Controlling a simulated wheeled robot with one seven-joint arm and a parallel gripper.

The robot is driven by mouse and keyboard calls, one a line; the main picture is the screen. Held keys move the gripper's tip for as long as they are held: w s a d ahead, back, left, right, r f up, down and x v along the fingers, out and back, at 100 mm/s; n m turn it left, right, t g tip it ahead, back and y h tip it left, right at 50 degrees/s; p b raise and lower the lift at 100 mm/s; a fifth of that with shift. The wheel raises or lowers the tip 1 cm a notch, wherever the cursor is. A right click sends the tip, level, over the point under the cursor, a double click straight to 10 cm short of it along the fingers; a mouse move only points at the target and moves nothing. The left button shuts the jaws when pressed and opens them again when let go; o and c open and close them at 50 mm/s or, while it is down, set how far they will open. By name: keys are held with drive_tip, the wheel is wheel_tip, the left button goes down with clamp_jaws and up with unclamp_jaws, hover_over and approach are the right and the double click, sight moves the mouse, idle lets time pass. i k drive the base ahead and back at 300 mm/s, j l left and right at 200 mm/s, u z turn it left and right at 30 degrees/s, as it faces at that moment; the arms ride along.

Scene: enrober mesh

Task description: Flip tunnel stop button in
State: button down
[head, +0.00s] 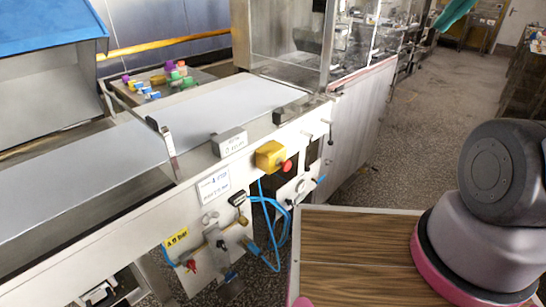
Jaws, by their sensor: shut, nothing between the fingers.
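A yellow box (268,155) is mounted on the side of the conveyor machine, near the middle of the head view. A round red stop button (286,166) sticks out from the box's right face. How far it is pressed in is too small to tell. My gripper is not in view. Only a grey and pink part of my arm shows at the right edge, well apart from the button.
The light conveyor belt (215,108) runs behind the button. Blue hoses (268,225) hang below it, by valves and a white panel. A wood-topped surface (355,262) lies in front. Speckled floor (420,130) is open at the right, beyond the machine's side.

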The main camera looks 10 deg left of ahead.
sight(286, 166)
drive_tip(key=k+j, duration=0.35)
drive_tip(key=j, duration=0.15)
drive_tip(key=k+j, duration=0.35)
drive_tip(key=j, duration=0.2)
drive_tip(key=z, duration=0.05)
